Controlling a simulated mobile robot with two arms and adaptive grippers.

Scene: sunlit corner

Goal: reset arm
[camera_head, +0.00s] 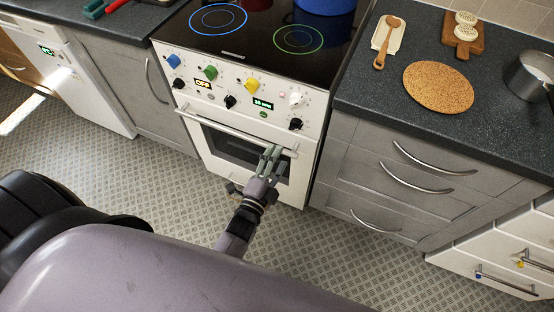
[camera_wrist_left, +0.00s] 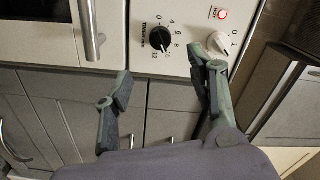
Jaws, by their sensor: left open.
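My left gripper (camera_head: 270,158) is in front of the white oven (camera_head: 245,120), over the right part of its door. Its fingers overlap the door and the right end of the oven handle (camera_head: 225,130) in the head view; I cannot tell the exact gap. In the left wrist view the gripper (camera_wrist_left: 160,72) has its fingers apart with nothing between them. The oven handle (camera_wrist_left: 90,30) is beyond the left finger there, and a black knob (camera_wrist_left: 160,38) and a white knob (camera_wrist_left: 218,42) show beyond the fingers. My right gripper is not in view.
Grey drawers (camera_head: 400,185) stand right of the oven. The dark counter (camera_head: 360,85) above holds a round cork mat (camera_head: 438,87), a wooden spoon (camera_head: 385,45), a small wooden board (camera_head: 467,45) and a metal pot (camera_head: 530,75). The patterned floor (camera_head: 170,180) left of the arm is clear.

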